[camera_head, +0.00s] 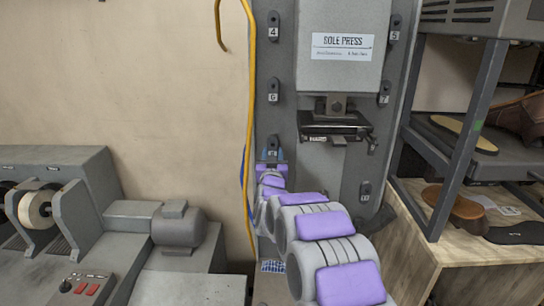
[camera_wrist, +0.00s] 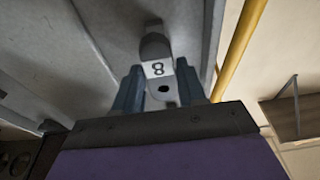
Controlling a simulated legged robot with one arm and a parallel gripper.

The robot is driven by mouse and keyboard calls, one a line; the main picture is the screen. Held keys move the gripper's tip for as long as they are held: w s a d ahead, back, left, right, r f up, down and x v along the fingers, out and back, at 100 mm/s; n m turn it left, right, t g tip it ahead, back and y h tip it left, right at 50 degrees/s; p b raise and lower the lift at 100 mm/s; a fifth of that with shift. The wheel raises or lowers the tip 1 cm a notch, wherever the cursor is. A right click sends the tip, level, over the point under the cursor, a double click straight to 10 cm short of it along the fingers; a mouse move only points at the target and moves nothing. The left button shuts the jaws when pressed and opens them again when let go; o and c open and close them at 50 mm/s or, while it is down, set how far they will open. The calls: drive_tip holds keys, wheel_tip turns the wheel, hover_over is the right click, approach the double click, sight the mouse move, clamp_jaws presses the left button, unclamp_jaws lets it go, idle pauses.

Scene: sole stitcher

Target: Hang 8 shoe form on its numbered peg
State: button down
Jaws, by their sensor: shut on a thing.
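My gripper (camera_wrist: 160,92) shows its two blue fingers in the wrist view, shut on a grey piece with a dark hole (camera_wrist: 163,88), which I take to be the shoe form. Most of it is hidden by the fingers and the gripper body. Just beyond the fingertips are a white tag marked 8 (camera_wrist: 157,69) and a dark rounded peg (camera_wrist: 155,46). I cannot tell whether the form touches the peg. In the head view my gripper (camera_head: 272,155) is at the left column of the press, below peg 6 (camera_head: 273,90); the form cannot be made out there.
Pegs 4 (camera_head: 273,26), 5 (camera_head: 394,28), 7 (camera_head: 384,93) and 10 (camera_head: 365,191) line the grey sole press (camera_head: 343,45). A yellow hose (camera_head: 250,110) runs close left of the gripper. A shoe rack (camera_head: 470,120) stands right, a grinder (camera_head: 60,200) left.

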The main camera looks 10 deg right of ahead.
drive_tip(key=shift+p+x, duration=0.35)
drive_tip(key=shift+x, duration=0.7)
idle(0.6)
drive_tip(key=shift+f, duration=0.1)
drive_tip(key=c, duration=0.6)
unclamp_jaws()
drive_tip(key=shift+o, duration=0.2)
drive_tip(key=shift+f, duration=0.1)
